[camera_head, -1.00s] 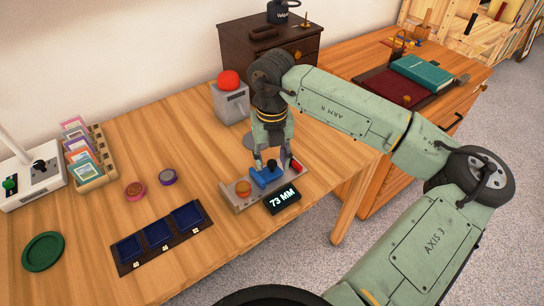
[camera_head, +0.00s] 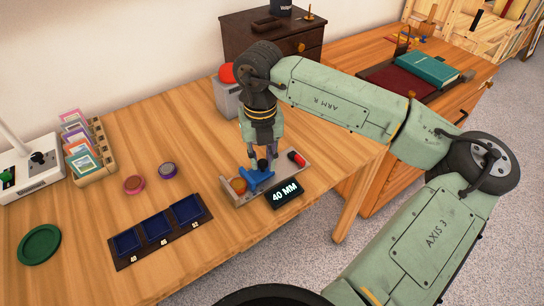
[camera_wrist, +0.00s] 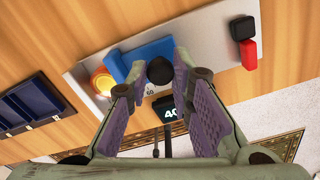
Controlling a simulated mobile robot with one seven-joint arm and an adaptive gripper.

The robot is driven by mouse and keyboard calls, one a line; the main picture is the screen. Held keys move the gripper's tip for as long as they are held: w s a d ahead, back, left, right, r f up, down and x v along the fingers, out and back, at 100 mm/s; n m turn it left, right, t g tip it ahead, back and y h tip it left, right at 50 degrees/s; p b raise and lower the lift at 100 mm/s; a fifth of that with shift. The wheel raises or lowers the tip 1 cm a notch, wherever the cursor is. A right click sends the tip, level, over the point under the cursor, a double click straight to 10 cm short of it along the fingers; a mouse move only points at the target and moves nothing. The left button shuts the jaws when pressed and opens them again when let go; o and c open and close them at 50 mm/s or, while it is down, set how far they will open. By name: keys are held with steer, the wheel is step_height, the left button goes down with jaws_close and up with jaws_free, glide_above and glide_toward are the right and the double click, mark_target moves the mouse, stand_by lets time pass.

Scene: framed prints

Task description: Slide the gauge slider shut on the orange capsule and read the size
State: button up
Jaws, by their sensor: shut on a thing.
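The gauge is a grey metal bar (camera_head: 296,169) on the wooden desk, with a blue slider (camera_head: 257,181). The orange capsule (camera_head: 238,186) sits at the gauge's left end. In the wrist view the blue slider (camera_wrist: 137,60) lies right against the orange capsule (camera_wrist: 102,82), with no clear gap. My gripper (camera_head: 262,162) is shut on the slider's black knob (camera_wrist: 160,70), with one finger on each side of it in the wrist view. The black display (camera_head: 286,193) in front of the gauge reads 40 MM. It is partly hidden in the wrist view.
A dark tray (camera_head: 188,238) with three blue wells lies to the left. A grey box with a red button (camera_head: 226,98) is behind my gripper.

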steer(key=shift+a, duration=0.1)
steer(key=o, duration=0.9)
steer(key=shift+s, duration=0.1)
steer(key=shift+c, duration=0.2)
step_height(320, 180, up, 12)
stand_by(0.4)
